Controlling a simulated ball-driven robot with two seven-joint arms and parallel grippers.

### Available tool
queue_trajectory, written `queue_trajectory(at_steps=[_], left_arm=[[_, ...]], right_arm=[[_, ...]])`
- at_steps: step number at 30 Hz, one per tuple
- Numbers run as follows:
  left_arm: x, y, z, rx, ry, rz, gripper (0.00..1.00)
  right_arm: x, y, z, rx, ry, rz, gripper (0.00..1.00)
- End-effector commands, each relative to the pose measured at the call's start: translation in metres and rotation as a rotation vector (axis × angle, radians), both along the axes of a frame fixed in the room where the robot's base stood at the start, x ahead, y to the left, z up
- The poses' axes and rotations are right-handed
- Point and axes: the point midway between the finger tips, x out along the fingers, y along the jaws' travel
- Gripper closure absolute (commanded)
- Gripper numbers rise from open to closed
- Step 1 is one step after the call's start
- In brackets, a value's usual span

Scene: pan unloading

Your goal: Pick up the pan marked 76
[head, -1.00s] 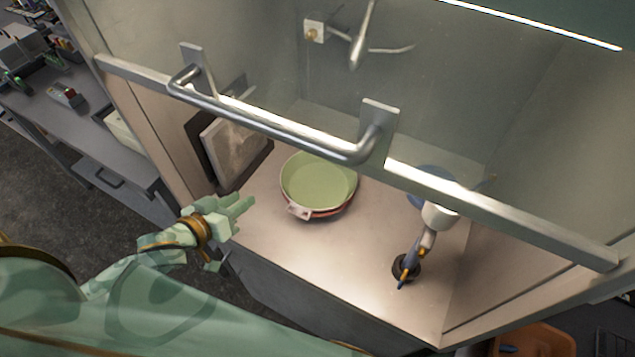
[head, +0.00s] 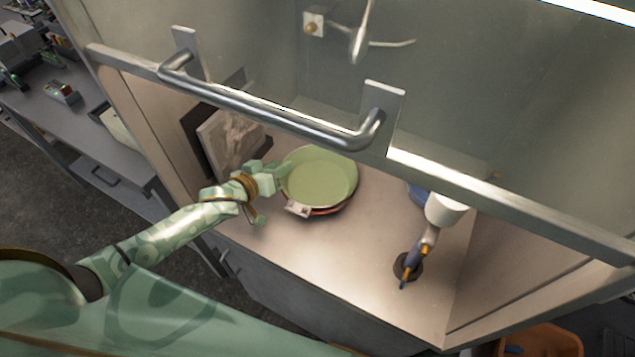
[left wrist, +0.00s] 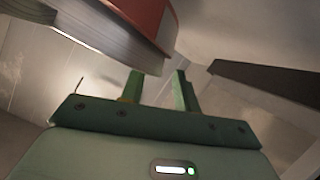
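A green pan (head: 320,180) sits in the cabinet, with a red rim (head: 328,211) showing beneath it. I cannot tell whether the red belongs to a second pan. A white tag (head: 297,209) sticks out at its front; its number is too small to read. My left gripper (head: 281,176) is at the pan's left edge; I cannot tell whether it touches. In the left wrist view its two green fingers (left wrist: 157,88) stand apart with nothing seen between them. A red and grey body (left wrist: 130,30) looms close at the upper left there. My right gripper is not in view.
A raised glass sash with a metal handle (head: 270,110) hangs above the opening. A framed panel (head: 230,140) leans at the left wall. A blue and white device (head: 428,230) stands right of the pan. The cabinet floor (head: 335,250) in front is clear.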

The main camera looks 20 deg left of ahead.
Motion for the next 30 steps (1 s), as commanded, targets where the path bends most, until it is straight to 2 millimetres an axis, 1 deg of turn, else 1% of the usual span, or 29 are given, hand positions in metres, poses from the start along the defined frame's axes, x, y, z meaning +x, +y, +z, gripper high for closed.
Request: queue_trajectory(at_steps=[1,3,9,10,11,12,13,25,28,30], left_arm=[[0.005,-0.001,-0.003,0.000,0.000,0.000,0.69],[0.008,-0.003,-0.004,0.000,0.001,-0.001,0.69],[0.009,-0.003,-0.004,0.000,0.001,0.000,0.69],[0.009,-0.003,-0.004,0.000,0.001,0.000,0.74],[0.009,-0.003,-0.004,0.000,0.001,0.000,0.83],[0.009,-0.003,-0.004,0.000,0.001,0.000,0.94],[0.009,-0.003,-0.004,0.000,0.001,0.000,1.00],[0.008,-0.003,-0.004,0.000,0.001,0.000,1.00],[0.008,-0.002,0.001,0.000,0.001,-0.001,1.00],[0.009,-0.002,0.007,0.000,0.000,0.000,1.00]], right_arm=[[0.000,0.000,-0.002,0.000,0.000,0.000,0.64],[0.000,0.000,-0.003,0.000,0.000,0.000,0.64],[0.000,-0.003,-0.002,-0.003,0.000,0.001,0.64],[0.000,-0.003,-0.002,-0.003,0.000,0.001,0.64],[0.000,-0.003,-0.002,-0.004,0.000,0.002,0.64],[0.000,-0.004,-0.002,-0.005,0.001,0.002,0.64],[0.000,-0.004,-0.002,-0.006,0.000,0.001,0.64],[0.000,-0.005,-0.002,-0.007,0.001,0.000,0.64],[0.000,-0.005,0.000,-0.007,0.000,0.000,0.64],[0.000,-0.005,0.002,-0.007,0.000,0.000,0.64]])
